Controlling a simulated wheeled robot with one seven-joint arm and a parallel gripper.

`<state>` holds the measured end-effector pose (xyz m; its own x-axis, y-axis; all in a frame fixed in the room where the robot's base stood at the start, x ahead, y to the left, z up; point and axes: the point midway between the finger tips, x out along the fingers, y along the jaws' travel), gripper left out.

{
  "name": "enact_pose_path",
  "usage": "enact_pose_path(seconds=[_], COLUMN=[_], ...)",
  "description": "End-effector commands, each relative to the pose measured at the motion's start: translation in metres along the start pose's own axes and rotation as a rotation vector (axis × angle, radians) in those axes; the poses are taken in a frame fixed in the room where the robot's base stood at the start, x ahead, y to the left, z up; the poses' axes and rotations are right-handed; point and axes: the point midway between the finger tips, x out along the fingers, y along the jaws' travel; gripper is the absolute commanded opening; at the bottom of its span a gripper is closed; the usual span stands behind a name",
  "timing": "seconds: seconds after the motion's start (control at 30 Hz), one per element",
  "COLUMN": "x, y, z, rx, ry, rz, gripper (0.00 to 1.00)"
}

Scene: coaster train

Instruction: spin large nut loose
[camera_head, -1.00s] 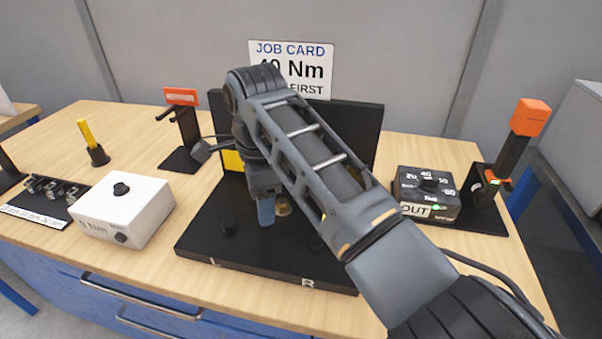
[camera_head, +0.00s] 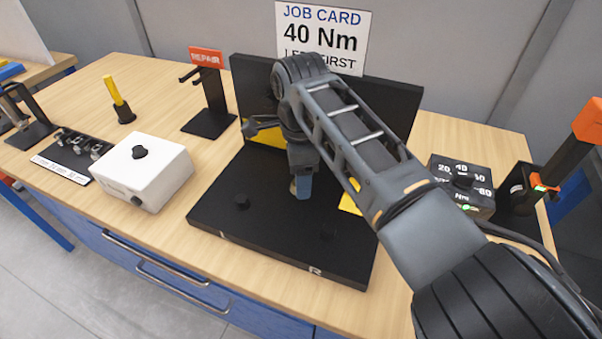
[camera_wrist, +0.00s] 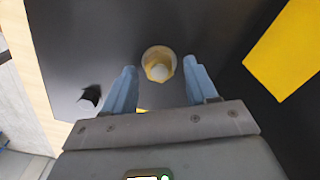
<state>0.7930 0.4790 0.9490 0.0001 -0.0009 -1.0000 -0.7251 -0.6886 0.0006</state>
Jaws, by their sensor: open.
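The large nut (camera_wrist: 158,64) is a brass-coloured ring on the black fixture board (camera_head: 270,235). In the wrist view it lies just past my fingertips, near the middle of the gap between them. My gripper (camera_wrist: 158,82) is open, with two blue fingers spread and nothing held between them. My arm hides the rest. I cannot tell how far the fingertips are above the board.
A white box (camera_head: 150,180) stands left of the board. A dial box (camera_head: 460,190) stands at the right. The job card (camera_head: 322,38) reads 40 Nm. Yellow patches (camera_wrist: 290,50) mark the board.

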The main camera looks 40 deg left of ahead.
Motion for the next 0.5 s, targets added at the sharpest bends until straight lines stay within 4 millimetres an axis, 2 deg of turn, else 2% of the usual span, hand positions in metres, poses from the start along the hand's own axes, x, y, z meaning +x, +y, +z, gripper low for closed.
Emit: enact_pose_path(seconds=[0.3,0.5], x=[0.0042,0.0039], y=[0.0,0.0], z=[0.0001,0.0001], rx=[0.0,0.0], ry=[0.0,0.0], rz=[-0.001,-0.001], gripper=[0.57,0.39])
